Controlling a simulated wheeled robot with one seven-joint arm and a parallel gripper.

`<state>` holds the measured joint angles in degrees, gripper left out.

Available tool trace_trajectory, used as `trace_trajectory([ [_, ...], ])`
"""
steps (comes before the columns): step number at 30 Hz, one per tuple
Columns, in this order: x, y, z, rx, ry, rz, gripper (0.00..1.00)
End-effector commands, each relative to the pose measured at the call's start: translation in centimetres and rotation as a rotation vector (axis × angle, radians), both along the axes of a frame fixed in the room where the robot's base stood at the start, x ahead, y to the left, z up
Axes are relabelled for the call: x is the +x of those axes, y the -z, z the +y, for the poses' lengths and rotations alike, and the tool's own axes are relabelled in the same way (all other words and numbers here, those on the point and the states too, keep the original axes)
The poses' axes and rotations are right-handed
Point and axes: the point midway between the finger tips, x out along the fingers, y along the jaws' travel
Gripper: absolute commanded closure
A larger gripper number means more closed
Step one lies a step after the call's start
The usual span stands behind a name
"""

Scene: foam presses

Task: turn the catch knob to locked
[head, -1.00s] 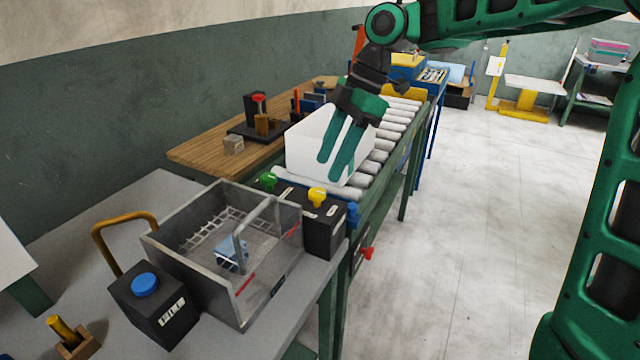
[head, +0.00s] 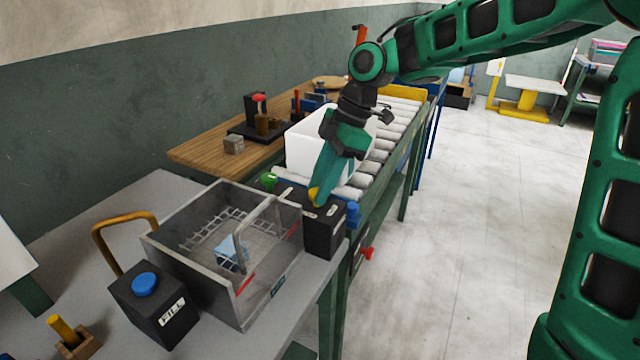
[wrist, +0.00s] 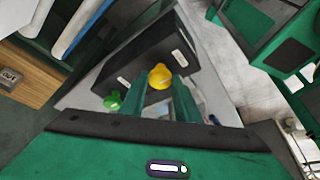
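A black box (head: 323,232) stands at the near end of the roller conveyor. Small white labels on the box are too small to read, so I cannot tell which knob is the catch. My gripper (head: 317,190) points down at the yellow knob and partly covers it. In the wrist view the yellow knob (wrist: 160,76) shows at the tips of my two fingers, which are apart with a gap between them. I cannot tell whether they touch it.
A grey bin (head: 200,270) with a handle stands just left of the box. A white tub (head: 305,150) sits on the rollers behind my gripper. A red knob (head: 366,254) sticks out from the conveyor's side. A black FILL box (head: 155,312) with a blue button is near.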

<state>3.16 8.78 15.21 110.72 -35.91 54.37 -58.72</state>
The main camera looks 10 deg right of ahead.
Motion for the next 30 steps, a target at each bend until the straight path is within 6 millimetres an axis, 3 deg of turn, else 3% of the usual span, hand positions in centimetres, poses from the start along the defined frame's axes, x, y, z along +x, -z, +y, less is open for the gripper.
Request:
trace_trajectory([
  [14, 0.09, -0.15, 0.01, 0.003, 0.103, -0.006, 0.93],
  [30, -0.20, -0.27, 0.10, 0.005, 0.578, -0.009, 0.93],
])
